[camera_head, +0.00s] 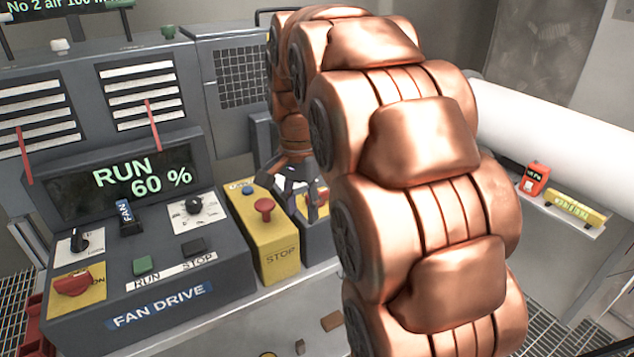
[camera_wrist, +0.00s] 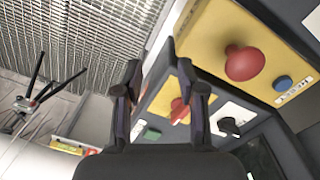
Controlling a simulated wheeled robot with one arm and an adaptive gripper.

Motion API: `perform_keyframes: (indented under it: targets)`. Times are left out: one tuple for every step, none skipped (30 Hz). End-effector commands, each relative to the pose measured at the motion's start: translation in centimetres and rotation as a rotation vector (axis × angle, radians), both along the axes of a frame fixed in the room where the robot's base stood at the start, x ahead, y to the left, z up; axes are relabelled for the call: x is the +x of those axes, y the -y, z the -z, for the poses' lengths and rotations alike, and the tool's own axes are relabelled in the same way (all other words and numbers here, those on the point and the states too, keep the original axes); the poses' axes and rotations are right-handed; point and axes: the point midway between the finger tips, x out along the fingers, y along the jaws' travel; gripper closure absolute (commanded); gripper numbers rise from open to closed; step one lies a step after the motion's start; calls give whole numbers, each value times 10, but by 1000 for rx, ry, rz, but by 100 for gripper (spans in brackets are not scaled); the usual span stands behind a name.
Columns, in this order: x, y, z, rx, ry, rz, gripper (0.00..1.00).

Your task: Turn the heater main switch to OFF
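A red rotary switch on a yellow plate (camera_wrist: 181,109) shows in the wrist view, on a dark grey control box; it looks like the heater main switch, though I cannot read its label or setting. In the head view that box (camera_head: 318,240) stands right of the yellow STOP box, mostly hidden behind my arm. My gripper (camera_wrist: 166,90) is open, with its two fingers spread. The red switch appears between them, nearer the right finger; I cannot tell whether they touch it. In the head view my gripper (camera_head: 300,188) is over the box, partly hidden by my arm.
The STOP box (camera_head: 275,245) with red mushroom button (camera_head: 264,206) and blue button stands close beside my gripper. The FAN DRIVE console (camera_head: 170,270), reading RUN 60 %, has another red switch (camera_head: 73,284) on yellow. A white pipe (camera_head: 550,135) and small devices lie right.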

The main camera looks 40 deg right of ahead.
Motion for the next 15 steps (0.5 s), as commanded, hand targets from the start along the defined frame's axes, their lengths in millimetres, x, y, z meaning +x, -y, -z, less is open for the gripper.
perform_keyframes:
  targets:
    - [13,14,-9,-3,4,71,60]
    - [20,21,-13,-6,8,113,60]
    - [29,31,-17,-9,10,169,60]
    - [35,38,-20,-11,12,208,60]
    - [41,45,-24,-14,20,247,60]
    - [48,53,-27,-17,25,293,60]
    - [53,59,-28,-18,26,326,60]
    - [57,65,-30,-18,28,356,60]
    - [62,71,-33,-20,33,391,60]
    - [65,75,-35,-22,35,414,60]
    - [67,79,-36,-22,36,435,60]
    - [69,83,-36,-22,35,457,60]
    - [71,85,-37,-22,36,471,60]
    - [73,87,-37,-23,37,482,60]
    - [74,89,-38,-23,39,493,60]
